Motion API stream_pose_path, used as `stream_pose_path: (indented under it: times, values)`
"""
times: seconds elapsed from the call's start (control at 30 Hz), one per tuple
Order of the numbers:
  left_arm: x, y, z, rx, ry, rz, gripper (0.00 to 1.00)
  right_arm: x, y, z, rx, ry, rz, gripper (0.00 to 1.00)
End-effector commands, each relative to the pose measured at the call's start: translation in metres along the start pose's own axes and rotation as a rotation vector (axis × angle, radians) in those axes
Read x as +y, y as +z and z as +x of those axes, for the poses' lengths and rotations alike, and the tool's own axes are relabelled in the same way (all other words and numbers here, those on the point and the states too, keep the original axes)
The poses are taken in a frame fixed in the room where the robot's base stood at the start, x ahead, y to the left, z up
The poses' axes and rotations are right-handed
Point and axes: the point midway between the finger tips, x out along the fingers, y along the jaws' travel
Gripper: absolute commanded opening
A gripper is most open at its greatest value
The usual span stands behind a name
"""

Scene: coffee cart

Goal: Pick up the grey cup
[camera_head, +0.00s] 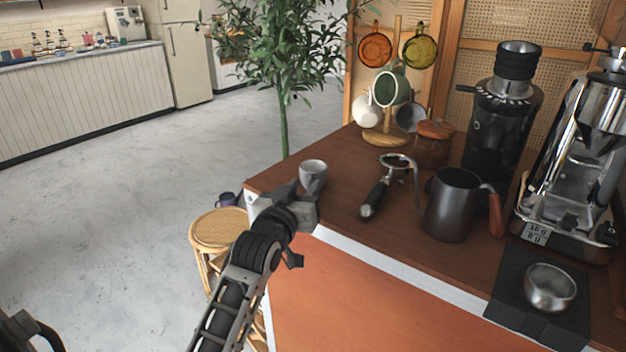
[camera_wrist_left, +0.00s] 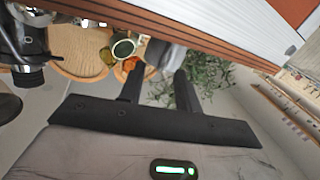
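The grey cup (camera_head: 313,172) stands upright on the wooden counter, near its left end. My left gripper (camera_head: 293,192) is right at the near side of the cup in the head view and partly covers its lower part. In the left wrist view the two fingers (camera_wrist_left: 159,80) are spread apart. The grey cup (camera_wrist_left: 166,55) shows at and just beyond the fingertips, between them. I cannot tell whether a finger touches it. My right gripper is not in view.
Behind are a mug tree (camera_head: 384,137) and a lidded jar (camera_head: 432,145). A grinder, an espresso machine and a steel bowl (camera_head: 549,289) are farther right. A stool (camera_head: 219,229) stands left.

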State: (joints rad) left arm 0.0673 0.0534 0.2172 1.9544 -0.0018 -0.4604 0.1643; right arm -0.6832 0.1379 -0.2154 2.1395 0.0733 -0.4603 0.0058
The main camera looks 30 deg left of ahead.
Motion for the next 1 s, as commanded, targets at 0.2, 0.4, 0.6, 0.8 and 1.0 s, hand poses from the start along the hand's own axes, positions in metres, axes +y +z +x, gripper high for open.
stream_pose_path:
  times: [0.2, 0.4, 0.6, 0.8, 1.0]
  values:
    - [0.0, 0.0, 0.011, 0.001, 0.0, 0.001, 0.34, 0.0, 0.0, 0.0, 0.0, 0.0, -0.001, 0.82]
    - [0.0, 0.0, 0.01, 0.0, 0.0, 0.001, 0.14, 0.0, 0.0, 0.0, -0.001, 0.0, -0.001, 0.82]
    - [0.0, -0.001, 0.01, 0.001, 0.0, 0.001, 0.0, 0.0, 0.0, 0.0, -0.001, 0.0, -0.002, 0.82]
    - [0.0, -0.002, 0.01, 0.002, 0.0, 0.0, 0.0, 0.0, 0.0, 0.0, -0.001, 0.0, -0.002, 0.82]
    - [0.004, -0.03, 0.01, 0.007, 0.001, 0.001, 0.0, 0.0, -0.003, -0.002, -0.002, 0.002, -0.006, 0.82]
